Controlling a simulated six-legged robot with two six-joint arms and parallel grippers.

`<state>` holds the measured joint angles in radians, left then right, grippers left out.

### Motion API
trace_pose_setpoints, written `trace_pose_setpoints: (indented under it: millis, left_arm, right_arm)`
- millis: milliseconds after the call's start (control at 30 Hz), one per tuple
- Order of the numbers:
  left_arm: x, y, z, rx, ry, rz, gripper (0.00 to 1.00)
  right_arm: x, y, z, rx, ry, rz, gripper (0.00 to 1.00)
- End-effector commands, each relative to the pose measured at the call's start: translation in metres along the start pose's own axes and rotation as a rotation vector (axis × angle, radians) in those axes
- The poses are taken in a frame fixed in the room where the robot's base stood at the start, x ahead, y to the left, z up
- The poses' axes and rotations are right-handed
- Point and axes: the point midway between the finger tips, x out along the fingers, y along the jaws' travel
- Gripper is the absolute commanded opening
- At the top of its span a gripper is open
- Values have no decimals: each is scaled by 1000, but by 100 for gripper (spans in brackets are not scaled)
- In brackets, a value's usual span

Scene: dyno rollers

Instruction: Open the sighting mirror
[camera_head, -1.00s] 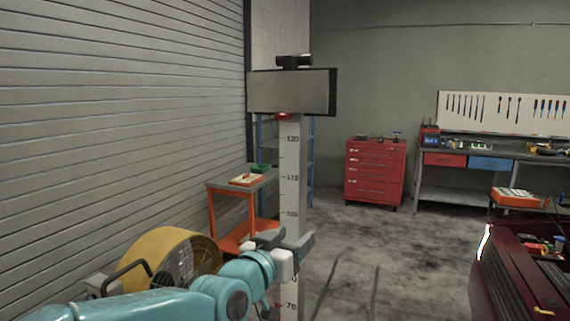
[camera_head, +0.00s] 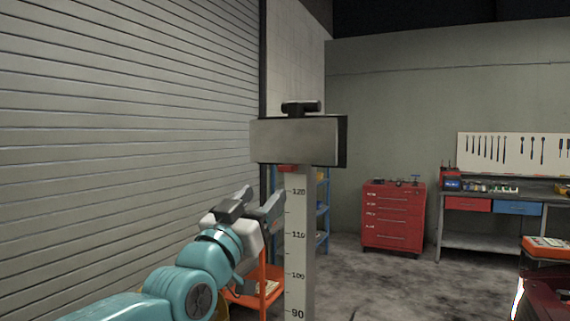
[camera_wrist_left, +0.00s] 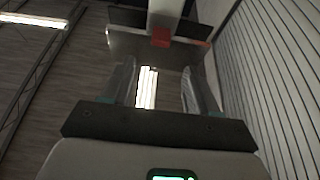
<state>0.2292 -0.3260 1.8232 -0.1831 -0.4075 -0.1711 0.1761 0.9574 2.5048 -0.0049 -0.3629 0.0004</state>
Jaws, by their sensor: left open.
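The sighting mirror (camera_head: 295,140) is a flat grey rectangular panel with a dark right side, mounted at the top of an upright post with a printed scale (camera_head: 299,240). A black knob (camera_head: 301,108) sits on top of it. My left gripper (camera_head: 262,197) is open and empty, below the panel and just left of the post in the head view. In the left wrist view the panel (camera_wrist_left: 180,55) lies beyond the open fingers (camera_wrist_left: 160,85), with a red part (camera_wrist_left: 160,37) by the post. I cannot tell how near the fingers are to the panel. My right gripper is not in view.
A ribbed shutter wall (camera_head: 120,130) runs along the left. An orange cart (camera_head: 270,285) and blue shelving (camera_head: 322,225) stand behind the post. A red tool cabinet (camera_head: 393,220) and a workbench (camera_head: 487,240) are farther back. A dark red car (camera_head: 548,300) is at lower right.

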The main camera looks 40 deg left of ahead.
Motion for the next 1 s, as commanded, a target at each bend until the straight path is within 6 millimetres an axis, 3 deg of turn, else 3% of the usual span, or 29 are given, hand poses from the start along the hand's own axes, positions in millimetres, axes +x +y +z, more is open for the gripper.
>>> trace_pose_setpoints:
  millis: [33,200,400,600,867,1000]
  left_arm:
    - [16,0,-4,1,-3,0,60]
    - [56,1,-3,-1,-4,1,60]
    - [92,1,-2,-1,-2,0,60]
    - [107,1,1,-1,-1,0,60]
    - [108,1,2,-1,-1,0,60]
    - [108,1,2,-1,-1,0,17]
  right_arm:
    - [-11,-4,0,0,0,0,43]
    - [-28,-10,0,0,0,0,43]
    - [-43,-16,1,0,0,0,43]
    - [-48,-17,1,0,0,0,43]
    - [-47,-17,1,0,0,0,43]
    - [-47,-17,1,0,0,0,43]
